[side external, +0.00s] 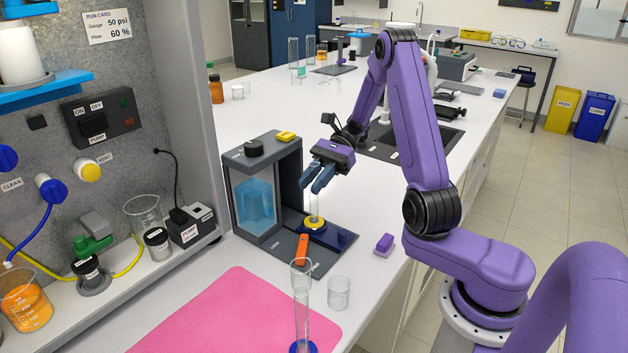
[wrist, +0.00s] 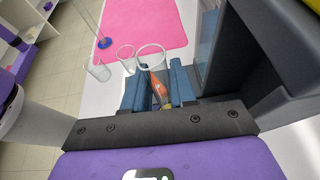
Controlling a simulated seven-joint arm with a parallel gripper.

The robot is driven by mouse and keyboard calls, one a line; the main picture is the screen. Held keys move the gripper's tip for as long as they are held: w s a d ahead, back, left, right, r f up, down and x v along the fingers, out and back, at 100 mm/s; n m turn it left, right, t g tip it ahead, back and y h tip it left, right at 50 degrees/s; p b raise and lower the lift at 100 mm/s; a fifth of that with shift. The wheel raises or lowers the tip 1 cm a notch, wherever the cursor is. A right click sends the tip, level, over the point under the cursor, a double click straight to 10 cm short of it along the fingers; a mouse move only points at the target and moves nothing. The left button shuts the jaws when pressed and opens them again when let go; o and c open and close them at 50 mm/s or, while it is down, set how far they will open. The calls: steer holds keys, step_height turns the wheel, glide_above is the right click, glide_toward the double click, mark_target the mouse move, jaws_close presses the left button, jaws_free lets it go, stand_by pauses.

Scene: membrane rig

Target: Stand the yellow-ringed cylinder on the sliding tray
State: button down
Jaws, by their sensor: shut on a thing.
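The yellow-ringed cylinder (side external: 316,206) is a clear, upright glass tube with a yellow ring at its base. My gripper (side external: 321,186) is shut on its upper part, from above. In the wrist view the cylinder's round rim (wrist: 152,56) shows between the blue fingers of my gripper (wrist: 157,88). The sliding tray (side external: 343,238) is dark blue with an orange handle (side external: 302,248), and lies in front of the clear-fronted chamber (side external: 254,200). The cylinder's yellow base is over or on the tray; I cannot tell whether it touches.
A taller blue-footed cylinder (side external: 302,310) and a small beaker (side external: 339,292) stand in front, near the pink mat (side external: 235,315). A purple block (side external: 384,244) lies at the bench edge. The chamber wall (wrist: 255,50) is close beside my gripper.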

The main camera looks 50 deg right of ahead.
steer(key=shift+f, duration=0.4)
stand_by(0.4)
stand_by(0.4)
steer(key=c, duration=0.7)
jaws_free()
steer(key=shift+r, duration=0.1)
steer(key=shift+r, duration=2.9)
